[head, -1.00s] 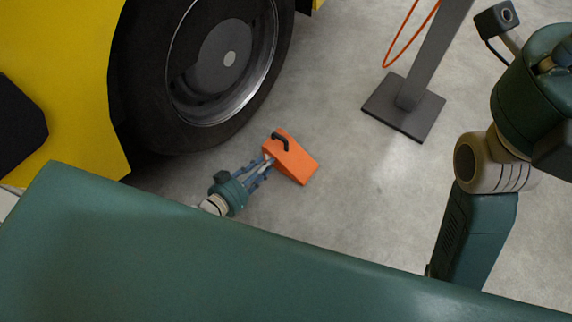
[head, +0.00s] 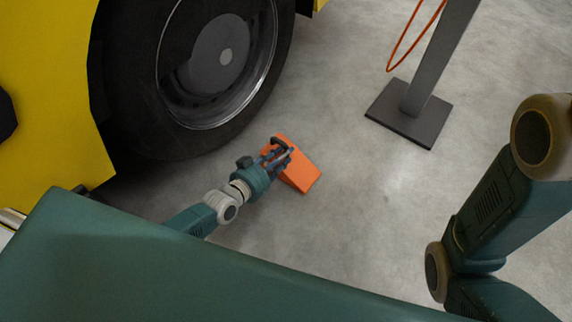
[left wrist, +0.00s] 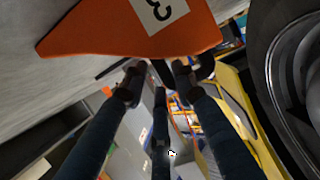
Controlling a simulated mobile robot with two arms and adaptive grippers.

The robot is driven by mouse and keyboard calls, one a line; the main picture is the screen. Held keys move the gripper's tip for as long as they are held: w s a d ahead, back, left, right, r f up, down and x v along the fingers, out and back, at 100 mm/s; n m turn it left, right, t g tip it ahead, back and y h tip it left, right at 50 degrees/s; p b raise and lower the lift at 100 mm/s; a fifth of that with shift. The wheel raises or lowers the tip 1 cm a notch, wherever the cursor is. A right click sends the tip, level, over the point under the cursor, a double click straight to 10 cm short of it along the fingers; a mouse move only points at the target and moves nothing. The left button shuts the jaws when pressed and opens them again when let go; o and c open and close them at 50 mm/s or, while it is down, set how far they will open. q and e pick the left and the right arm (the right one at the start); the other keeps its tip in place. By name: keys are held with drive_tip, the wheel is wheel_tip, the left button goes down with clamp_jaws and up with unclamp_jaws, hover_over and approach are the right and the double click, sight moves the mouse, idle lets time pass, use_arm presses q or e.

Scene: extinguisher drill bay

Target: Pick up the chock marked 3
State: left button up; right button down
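The orange wedge chock (head: 303,176) lies on the floor beside the big black tyre, with a black handle at its upper end. In the left wrist view the chock (left wrist: 95,32) fills the top and its white label reads 3. My left gripper (head: 282,154) is at the chock's handle end and partly covers the handle. In the left wrist view its dark fingers (left wrist: 158,82) stand apart, just below the chock, with part of the black handle (left wrist: 205,67) by the right finger. I see no firm grip. My right gripper is out of view.
The yellow vehicle's tyre (head: 190,75) stands close to the upper left of the chock. A grey post on a dark square base (head: 408,113) with an orange hose stands at the upper right. The floor between chock and post is clear.

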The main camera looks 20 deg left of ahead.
use_arm(q)
drive_tip(key=shift+w+d+f, duration=0.1)
drive_tip(key=shift+w+f, duration=0.05)
drive_tip(key=shift+w, duration=0.15)
drive_tip(key=shift+c, duration=0.3)
clamp_jaws()
drive_tip(key=shift+r, duration=0.2)
